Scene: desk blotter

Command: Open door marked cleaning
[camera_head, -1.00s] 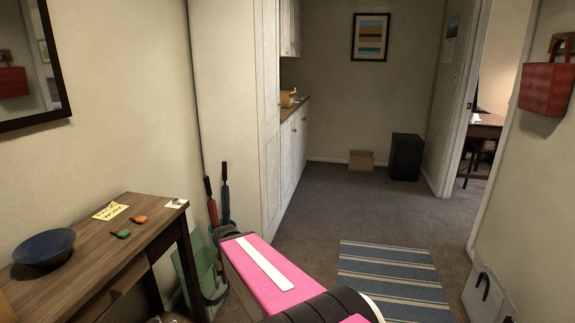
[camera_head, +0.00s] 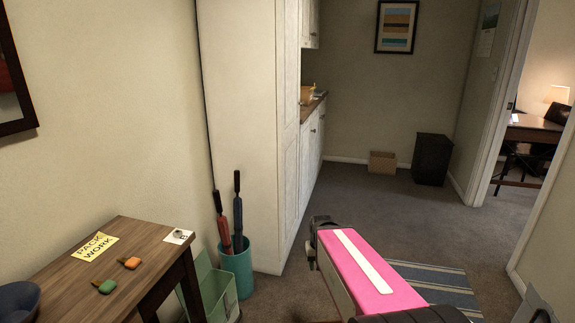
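A tall white cabinet (camera_head: 240,130) stands left of centre, with its panelled door face (camera_head: 292,150) turned right and seen at a steep slant. Low white cabinet doors (camera_head: 313,138) continue behind it under a wooden counter. I can read no cleaning label on any door. The visible doors look shut. My pink arm link with a white stripe reaches in from the lower right, its dark far end over the floor to the right of the tall cabinet. I make out no gripper fingers.
A wooden table (camera_head: 60,284) with a yellow note (camera_head: 95,246) stands at left. A teal bin (camera_head: 238,268) with umbrellas and a green holder (camera_head: 212,290) stand beside it. A striped rug (camera_head: 430,277) lies at right. Carpet (camera_head: 375,195) ahead is clear up to a cardboard box (camera_head: 382,162) and black bin (camera_head: 432,158).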

